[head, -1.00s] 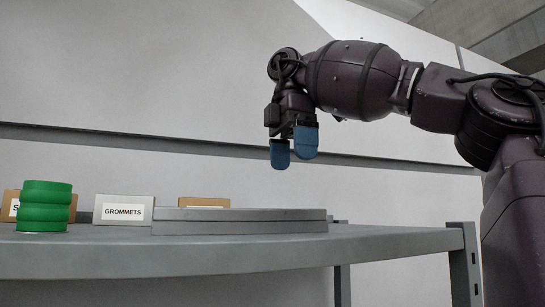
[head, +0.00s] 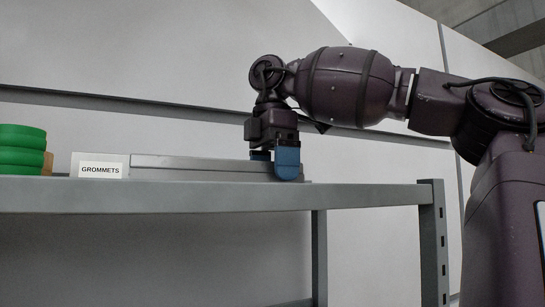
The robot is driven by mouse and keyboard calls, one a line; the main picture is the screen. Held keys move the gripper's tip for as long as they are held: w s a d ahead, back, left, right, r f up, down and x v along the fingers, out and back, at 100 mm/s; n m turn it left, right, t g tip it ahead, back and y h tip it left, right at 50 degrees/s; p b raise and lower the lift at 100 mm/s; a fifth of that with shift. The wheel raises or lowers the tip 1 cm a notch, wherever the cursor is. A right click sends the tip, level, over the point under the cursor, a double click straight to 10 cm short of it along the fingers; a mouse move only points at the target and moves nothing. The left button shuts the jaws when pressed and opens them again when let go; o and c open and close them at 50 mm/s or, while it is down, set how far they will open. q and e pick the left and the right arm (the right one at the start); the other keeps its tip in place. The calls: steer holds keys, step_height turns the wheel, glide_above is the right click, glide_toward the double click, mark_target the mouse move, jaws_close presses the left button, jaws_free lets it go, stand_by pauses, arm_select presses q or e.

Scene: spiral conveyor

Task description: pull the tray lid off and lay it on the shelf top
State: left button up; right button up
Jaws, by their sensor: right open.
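The grey flat tray with its lid (head: 200,163) lies on the shelf top (head: 200,195); seen nearly edge-on, where lid and tray meet is hard to make out. My right gripper (head: 274,163) points down at the tray's right end. Its blue fingers are open, the near one in front of the tray's end and the other farther back, partly hidden. Whether they touch the lid cannot be told. My left gripper is not in view.
A green ribbed stack (head: 20,150) stands at the left edge, with a box labelled GROMMETS (head: 100,170) between it and the tray. A shelf post (head: 433,240) is at the right. The shelf top right of the gripper looks clear.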

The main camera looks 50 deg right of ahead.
steer(key=shift+f, duration=0.1)
steer(key=c, duration=0.9)
steer(key=o, duration=0.3)
steer(key=c, duration=0.4)
steer(key=shift+r+p, duration=0.7)
steer(key=shift+r, duration=0.05)
steer(key=shift+r+p, duration=0.65)
steer(key=shift+r, duration=0.2)
steer(key=shift+r+p, duration=0.1)
steer(key=shift+p, duration=0.2)
